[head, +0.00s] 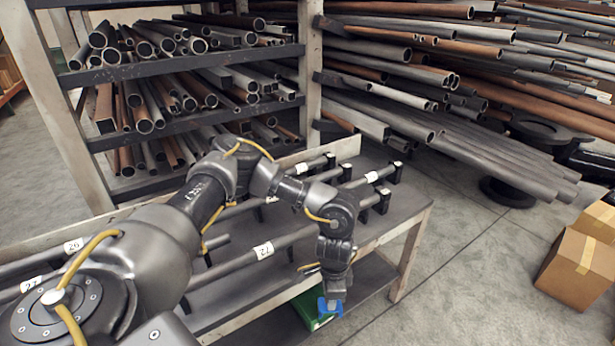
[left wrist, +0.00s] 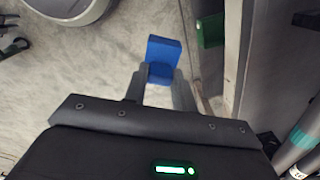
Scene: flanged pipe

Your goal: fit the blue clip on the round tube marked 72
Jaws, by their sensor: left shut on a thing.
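The blue clip (head: 330,307) is held between the fingertips of my left gripper (head: 333,293), low beyond the front edge of the bench. In the left wrist view the two fingers (left wrist: 160,88) are shut on the clip (left wrist: 164,52), which sticks out past their tips. The tube marked 72 (head: 231,265) lies along the near side of the bench, with its white label showing. The clip is apart from this tube, to its right and lower in the picture. My left forearm and wrist hide the tube's right part. My right gripper is not in view.
The bench (head: 393,235) carries other tubes with white labels, one reading 26 (head: 73,245). A green box (head: 305,309) is close by the clip, below the bench top. Pipe racks stand behind. Cardboard boxes (head: 577,265) stand at right, with clear floor (head: 460,270) between.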

